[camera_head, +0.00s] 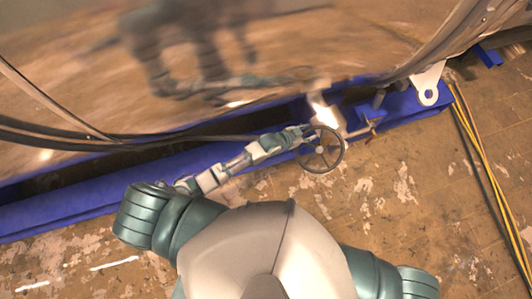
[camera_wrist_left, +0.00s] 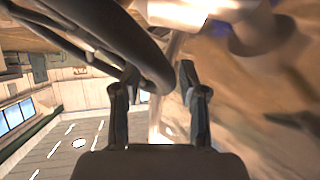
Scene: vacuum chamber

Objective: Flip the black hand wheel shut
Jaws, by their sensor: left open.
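The black hand wheel (camera_head: 322,151) is a spoked ring on a fitting low on the chamber's side, right of centre in the head view. My left gripper (camera_head: 308,133) is at the wheel's upper left rim. In the left wrist view the wheel's dark curved rim (camera_wrist_left: 140,45) comes in from the upper left and reaches the space between the fingertips. The fingers of my left gripper (camera_wrist_left: 158,75) are apart, one on each side of the rim's near part. I cannot tell whether they touch it. My right gripper is out of view.
The shiny chamber wall (camera_head: 230,60) fills the upper part. A blue frame beam (camera_head: 90,208) runs below it. A small brass-coloured valve handle (camera_head: 371,129) is right of the wheel. Yellow and black cables (camera_head: 487,165) lie on the right. The worn floor (camera_head: 400,200) is otherwise open.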

